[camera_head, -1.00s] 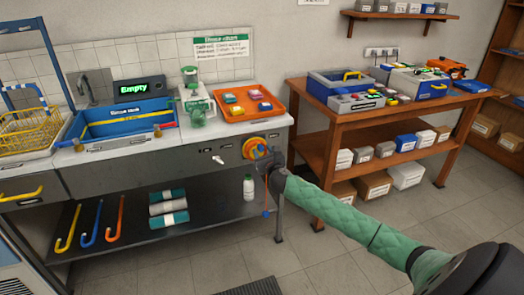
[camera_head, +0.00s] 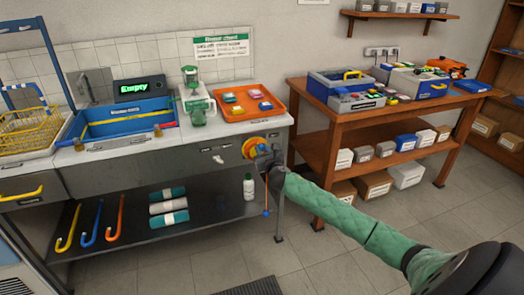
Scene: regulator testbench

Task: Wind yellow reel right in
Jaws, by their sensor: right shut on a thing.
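The yellow-orange reel (camera_head: 251,147) is mounted on the front of the steel counter, near its right end. My right gripper (camera_head: 264,158) is at the reel's right side and is shut on a part of it. The gripper hides that part and some of the reel's right edge. A thin cord with a blue end (camera_head: 266,212) hangs below the gripper. My left gripper is out of view.
The counter carries a blue sink (camera_head: 125,122), a green and white machine (camera_head: 195,97) and an orange tray (camera_head: 235,103). A wooden workbench (camera_head: 310,145) with boxes stands to the right. Hooks (camera_head: 67,228) and a white bottle (camera_head: 248,187) are on the lower shelf. The floor in front is mostly clear.

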